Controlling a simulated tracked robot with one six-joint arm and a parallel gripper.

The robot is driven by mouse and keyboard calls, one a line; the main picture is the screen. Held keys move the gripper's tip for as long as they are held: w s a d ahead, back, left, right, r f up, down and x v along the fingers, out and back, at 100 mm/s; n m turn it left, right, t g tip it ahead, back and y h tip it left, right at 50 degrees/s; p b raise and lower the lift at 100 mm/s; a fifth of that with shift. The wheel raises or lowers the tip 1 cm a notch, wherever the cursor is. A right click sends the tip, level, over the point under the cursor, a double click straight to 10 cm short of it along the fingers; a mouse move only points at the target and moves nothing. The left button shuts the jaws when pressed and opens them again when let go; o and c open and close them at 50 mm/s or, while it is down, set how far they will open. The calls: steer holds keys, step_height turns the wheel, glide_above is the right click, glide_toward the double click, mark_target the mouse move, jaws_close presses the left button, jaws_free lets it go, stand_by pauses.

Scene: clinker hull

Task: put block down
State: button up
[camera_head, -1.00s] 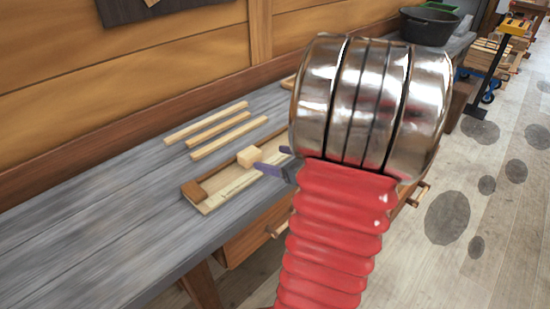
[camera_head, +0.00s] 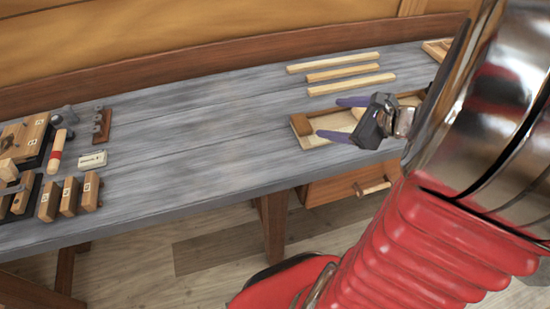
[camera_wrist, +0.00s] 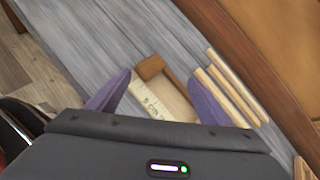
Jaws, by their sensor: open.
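The pale wooden block (camera_head: 358,113) sits in a shallow wooden tray (camera_head: 309,142) on the grey bench. It is partly covered by my gripper, and I cannot make it out in the wrist view. My gripper (camera_head: 343,119) is open at the tray, its two purple fingers apart. In the wrist view my gripper (camera_wrist: 156,98) shows nothing held between its fingertips. The tray (camera_wrist: 180,97) lies beyond them there, with a darker brown piece (camera_wrist: 150,66) at its end and a pale marked strip (camera_wrist: 150,104) along one side.
Several pale sticks (camera_head: 343,75) lie behind the tray. Tools and wooden blocks (camera_head: 70,195) stand at the bench's left end. The bench between (camera_head: 210,140) is clear. A drawer (camera_head: 350,187) with a handle is under the tray.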

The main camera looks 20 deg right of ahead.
steer(key=s+a+r+n+g+y, duration=0.1)
steer(key=s+a+n+g, duration=0.15)
steer(key=a+n, duration=0.45)
steer(key=s+a+n+g, duration=0.1)
steer(key=a+n+g, duration=0.3)
steer(key=a, duration=0.5)
steer(key=s+a+r+n+t+h, duration=0.1)
steer(key=s+a+r+n+h, duration=0.3)
steer(key=n, duration=1.2)
steer(key=s+a+r, duration=0.1)
steer(key=s+a, duration=0.1)
steer(key=s, duration=0.1)
steer(key=shift+a+n, duration=0.15)
steer(key=shift+n, duration=0.25)
steer(key=shift+r, duration=0.1)
steer(key=shift+c, duration=0.6)
